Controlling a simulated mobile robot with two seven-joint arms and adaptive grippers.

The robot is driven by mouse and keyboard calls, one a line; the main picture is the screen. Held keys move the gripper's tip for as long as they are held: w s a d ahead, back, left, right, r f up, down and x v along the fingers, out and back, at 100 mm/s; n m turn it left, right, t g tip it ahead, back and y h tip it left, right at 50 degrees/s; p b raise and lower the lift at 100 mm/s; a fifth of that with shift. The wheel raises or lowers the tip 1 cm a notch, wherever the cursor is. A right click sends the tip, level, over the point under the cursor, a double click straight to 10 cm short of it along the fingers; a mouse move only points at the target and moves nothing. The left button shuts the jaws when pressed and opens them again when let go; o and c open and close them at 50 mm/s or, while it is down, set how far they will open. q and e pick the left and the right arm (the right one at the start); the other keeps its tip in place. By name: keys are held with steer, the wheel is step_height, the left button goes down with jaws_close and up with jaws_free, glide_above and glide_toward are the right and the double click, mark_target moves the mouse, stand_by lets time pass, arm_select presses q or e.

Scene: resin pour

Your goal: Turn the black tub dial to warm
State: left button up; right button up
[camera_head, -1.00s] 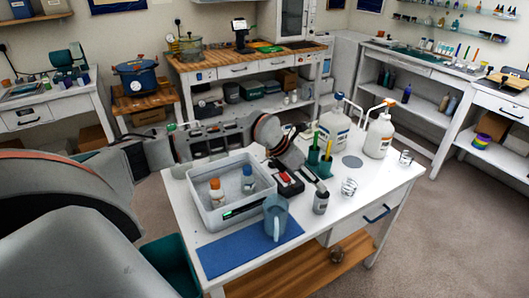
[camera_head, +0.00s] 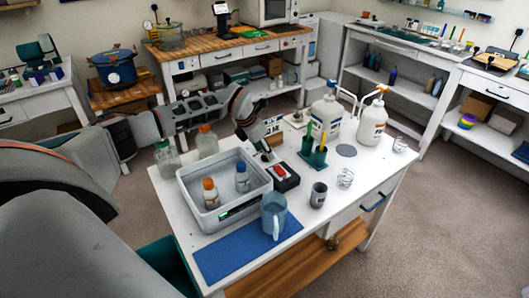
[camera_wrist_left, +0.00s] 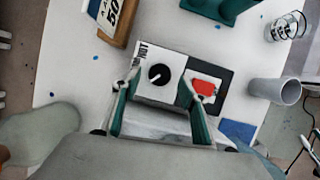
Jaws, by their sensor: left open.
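The black dial (camera_wrist_left: 159,74) is a round knob on a white plate, with a small white mark toward its lower left in the left wrist view. The plate's left edge carries lettering that seems to read HOT; other marks cannot be read. My left gripper (camera_wrist_left: 159,80) is open, with one finger on each side of the dial; contact cannot be told. In the head view my left gripper (camera_head: 265,154) points down behind the red switch (camera_head: 281,171), and the dial is hard to make out. The grey tub (camera_head: 190,210) holds two bottles. My right gripper is not in view.
The red switch (camera_wrist_left: 204,88) on its black base lies just right of my left gripper's right finger. A grey cup (camera_head: 318,195), green holder (camera_head: 314,150), pump bottles (camera_head: 327,115) and glass jars (camera_head: 167,158) stand close around. A blue mat (camera_head: 245,250) and jug (camera_head: 274,214) are in front.

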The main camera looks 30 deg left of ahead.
arm_select(q)
steer(key=shift+x, duration=0.95)
steer(key=c, duration=1.1)
